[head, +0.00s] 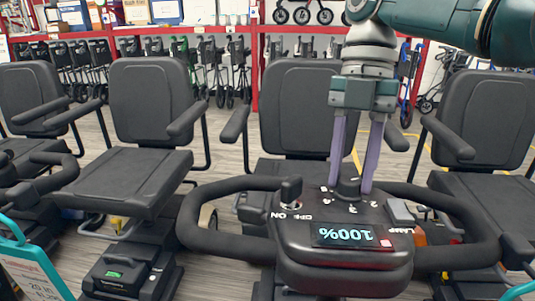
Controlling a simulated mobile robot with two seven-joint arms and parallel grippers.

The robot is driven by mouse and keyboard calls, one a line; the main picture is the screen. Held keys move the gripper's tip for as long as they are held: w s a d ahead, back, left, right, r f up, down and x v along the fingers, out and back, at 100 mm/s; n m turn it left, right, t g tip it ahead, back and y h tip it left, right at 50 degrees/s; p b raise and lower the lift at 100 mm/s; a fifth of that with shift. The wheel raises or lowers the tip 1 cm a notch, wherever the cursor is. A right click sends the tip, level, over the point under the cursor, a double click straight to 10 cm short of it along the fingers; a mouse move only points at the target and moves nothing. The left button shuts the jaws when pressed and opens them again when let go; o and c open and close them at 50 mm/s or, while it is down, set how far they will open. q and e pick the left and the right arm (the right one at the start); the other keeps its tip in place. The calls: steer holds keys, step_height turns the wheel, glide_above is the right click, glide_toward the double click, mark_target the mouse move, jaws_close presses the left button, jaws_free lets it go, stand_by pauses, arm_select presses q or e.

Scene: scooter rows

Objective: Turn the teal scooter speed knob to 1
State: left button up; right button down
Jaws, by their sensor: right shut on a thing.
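A dark scooter console (345,265) with looped black handlebars is close in front of me in the head view. Its lit display (346,235) reads 100%, upside down to me. The small black speed knob (348,187) stands on top of the console, with white marks around it, too small to read surely. My right gripper (351,186) comes down from above, its two purple fingers on either side of the knob and shut on it. Which mark the knob points to cannot be told. I see no teal on this console. My left gripper is not in view.
A black key switch (291,189) marked ON and OFF stands left of the knob. A grey lever or button (399,211) is to its right. Black scooter seats (150,105) stand behind. A teal-framed sign (28,262) is at the lower left.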

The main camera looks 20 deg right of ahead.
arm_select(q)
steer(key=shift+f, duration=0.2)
arm_select(e)
steer(key=shift+n, duration=0.4)
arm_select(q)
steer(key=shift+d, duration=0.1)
arm_select(e)
steer(key=shift+c, duration=2.4)
jaws_free()
